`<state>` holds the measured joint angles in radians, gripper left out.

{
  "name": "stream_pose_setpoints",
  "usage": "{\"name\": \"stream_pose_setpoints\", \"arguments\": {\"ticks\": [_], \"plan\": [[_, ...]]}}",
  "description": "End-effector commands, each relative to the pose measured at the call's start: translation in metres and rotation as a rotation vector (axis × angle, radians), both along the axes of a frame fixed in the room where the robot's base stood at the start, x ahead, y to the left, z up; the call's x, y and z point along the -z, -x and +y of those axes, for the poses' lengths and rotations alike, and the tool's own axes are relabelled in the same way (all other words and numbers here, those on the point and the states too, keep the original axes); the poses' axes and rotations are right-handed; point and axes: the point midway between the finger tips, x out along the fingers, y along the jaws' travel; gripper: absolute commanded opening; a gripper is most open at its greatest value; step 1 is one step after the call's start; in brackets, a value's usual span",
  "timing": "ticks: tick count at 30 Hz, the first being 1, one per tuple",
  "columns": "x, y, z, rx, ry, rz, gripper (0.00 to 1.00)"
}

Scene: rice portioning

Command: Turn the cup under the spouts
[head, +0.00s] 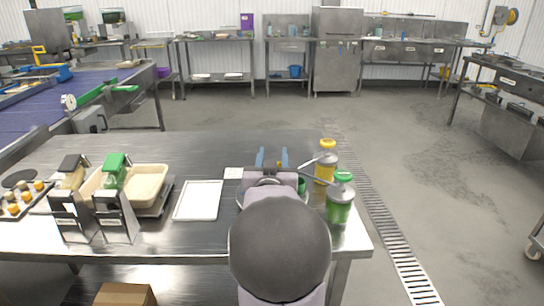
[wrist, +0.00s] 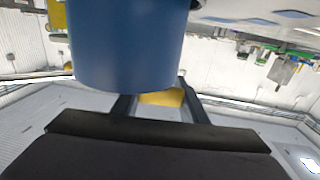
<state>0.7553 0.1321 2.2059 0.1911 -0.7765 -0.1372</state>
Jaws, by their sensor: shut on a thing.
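A blue cup (wrist: 130,45) fills the upper middle of the wrist view, right in front of my fingers. My gripper (wrist: 157,98) is shut on it; a yellow patch (wrist: 162,97) shows between the two dark fingers. In the head view my gripper (head: 272,158) is over the right part of the steel table, and my arm hides most of what lies below it. A jar with a yellow lid (head: 325,168) and a jar with a green lid (head: 340,205) stand just right of my gripper. A thin spout-like rod (head: 308,161) points left from the yellow-lidded jar.
On the steel table (head: 200,240) are a white tray (head: 198,200), a beige bin (head: 148,186), two dispensers on metal stands (head: 72,215) (head: 115,215) and a dark tray of small items (head: 12,208). A purple conveyor (head: 30,115) lies at the left.

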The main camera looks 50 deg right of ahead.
Motion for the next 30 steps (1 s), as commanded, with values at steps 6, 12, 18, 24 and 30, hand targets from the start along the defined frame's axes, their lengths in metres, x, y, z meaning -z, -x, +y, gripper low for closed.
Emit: {"name": "stream_pose_setpoints", "arguments": {"ticks": [6,12,18,24,30], "plan": [[0.0,0.002,-0.001,0.098,-0.002,0.0,0.0],[-0.001,0.005,-0.003,0.199,-0.001,0.003,0.0],[-0.002,0.008,-0.005,0.3,-0.001,0.003,0.0],[-0.002,0.012,-0.006,0.4,0.0,0.004,0.0],[-0.002,0.016,-0.007,0.501,0.0,0.005,0.0]]}}
